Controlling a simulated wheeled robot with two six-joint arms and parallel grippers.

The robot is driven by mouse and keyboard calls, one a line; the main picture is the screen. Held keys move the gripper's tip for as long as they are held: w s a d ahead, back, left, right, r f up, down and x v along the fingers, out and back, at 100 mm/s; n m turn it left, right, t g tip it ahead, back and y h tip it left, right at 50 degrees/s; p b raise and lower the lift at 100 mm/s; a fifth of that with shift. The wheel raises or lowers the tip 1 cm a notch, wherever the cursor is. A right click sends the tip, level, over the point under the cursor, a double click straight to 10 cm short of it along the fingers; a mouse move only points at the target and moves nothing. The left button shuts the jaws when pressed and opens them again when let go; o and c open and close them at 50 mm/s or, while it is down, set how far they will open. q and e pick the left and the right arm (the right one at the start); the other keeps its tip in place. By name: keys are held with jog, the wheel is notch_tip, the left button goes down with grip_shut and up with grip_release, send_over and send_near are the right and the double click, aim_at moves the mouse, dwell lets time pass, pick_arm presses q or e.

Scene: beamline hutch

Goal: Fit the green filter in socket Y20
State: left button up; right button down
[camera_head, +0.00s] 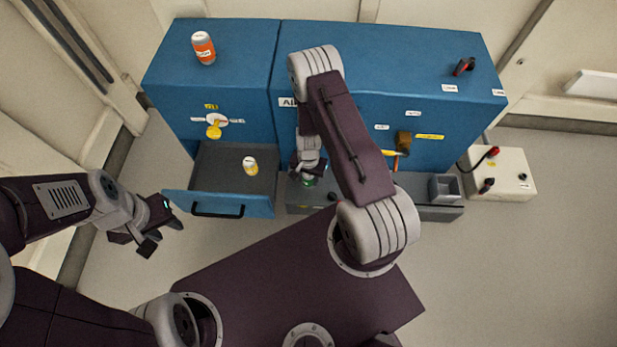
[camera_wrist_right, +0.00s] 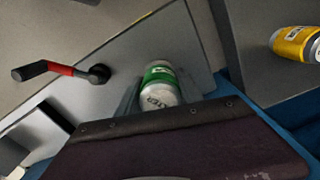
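The green filter (camera_wrist_right: 160,85) is a small canister with a green band and a white lettered end. In the head view only a bit of its green (camera_head: 308,183) shows at the tips of my right gripper (camera_head: 307,172), low in front of the blue cabinet. In the right wrist view the filter is between the right gripper's grey fingers, close to both; I cannot tell whether they press on it. My left gripper (camera_head: 162,230) is open and empty, left of the open drawer. I cannot make out a Y20 label; my right arm hides part of the cabinet front.
The open drawer (camera_head: 232,205) holds a yellow canister (camera_head: 250,166). An orange canister (camera_head: 203,48) and a red-black tool (camera_head: 464,66) are on the blue cabinet (camera_head: 400,80). A grey open box (camera_head: 445,187) stands at the ledge's right. A pale control box (camera_head: 500,175) sits on the floor.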

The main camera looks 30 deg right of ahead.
jog(key=c, duration=0.7)
grip_release()
notch_tip(320, 180, up, 9)
jog(key=p, duration=0.9)
jog(key=shift+r, duration=0.2)
jog(key=shift+f, duration=0.15)
